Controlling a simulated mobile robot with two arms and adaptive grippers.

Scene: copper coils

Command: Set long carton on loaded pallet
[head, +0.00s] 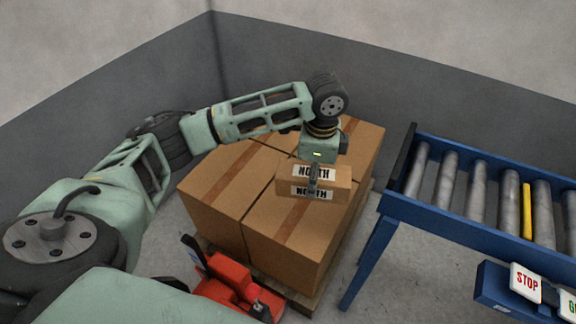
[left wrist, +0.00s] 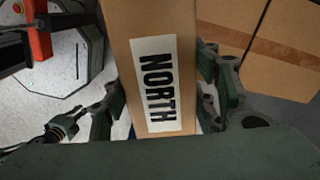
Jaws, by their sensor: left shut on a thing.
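The long carton (head: 340,188) is brown with white NORTH labels. My left gripper (head: 313,180) is shut on it from above and holds it over the right part of the load. In the left wrist view the carton (left wrist: 150,18) stands between the two fingers of the left gripper (left wrist: 160,95), its NORTH label facing the camera. The loaded pallet (head: 300,300) is wooden and bears several large taped brown boxes (head: 215,200). I cannot tell whether the carton touches the box tops under it. My right gripper is not in view.
A blue roller conveyor (head: 400,210) stands at the right, close to the pallet, with a STOP button box (head: 525,282) at its front. A red pallet jack (head: 235,285) is at the pallet's near side. Grey walls (head: 120,90) close in the back and left.

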